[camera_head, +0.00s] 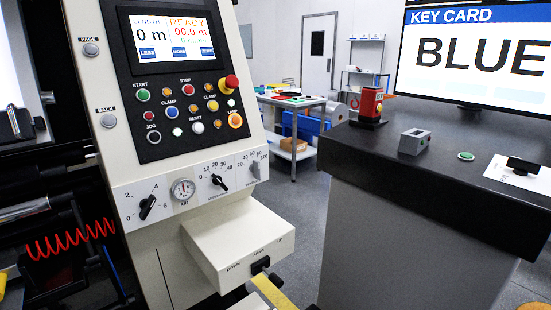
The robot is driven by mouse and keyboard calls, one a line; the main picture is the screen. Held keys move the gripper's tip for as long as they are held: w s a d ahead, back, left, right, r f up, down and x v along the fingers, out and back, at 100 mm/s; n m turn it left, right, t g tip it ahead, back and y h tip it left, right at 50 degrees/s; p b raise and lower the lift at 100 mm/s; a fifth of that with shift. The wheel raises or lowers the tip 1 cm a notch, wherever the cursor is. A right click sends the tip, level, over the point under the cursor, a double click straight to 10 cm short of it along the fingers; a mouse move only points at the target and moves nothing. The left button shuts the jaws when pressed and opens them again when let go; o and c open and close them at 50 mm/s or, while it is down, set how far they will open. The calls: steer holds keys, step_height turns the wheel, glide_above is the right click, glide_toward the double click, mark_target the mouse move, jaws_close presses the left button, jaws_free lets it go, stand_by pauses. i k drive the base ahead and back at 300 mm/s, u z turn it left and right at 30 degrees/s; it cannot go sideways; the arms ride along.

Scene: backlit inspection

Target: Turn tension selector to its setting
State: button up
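The control panel's lower strip (190,190) carries several dials, and their small name labels are too small to read, so I cannot tell which is the tension selector. The left black knob (147,207) has a scale marked 0, 2, 4, 6 and sits tilted, its upper end leaning right. The middle black knob (218,181) has a scale up to about 40 and slants from upper left to lower right. The right grey knob (255,170) has a scale up to 100 and stands nearly upright. My gripper is not in view.
Above are buttons and a screen (172,38). A cream box (245,240) juts out below. A dark counter (440,150) at right bears a monitor (475,55) reading "KEY CARD BLUE". Floor shows between.

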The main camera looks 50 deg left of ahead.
mark_target(254, 168)
steer(key=u, duration=0.35)
steer(key=i, duration=1.05)
steer(key=u, duration=1.65)
steer(key=i, duration=0.9)
steer(key=u, duration=0.9)
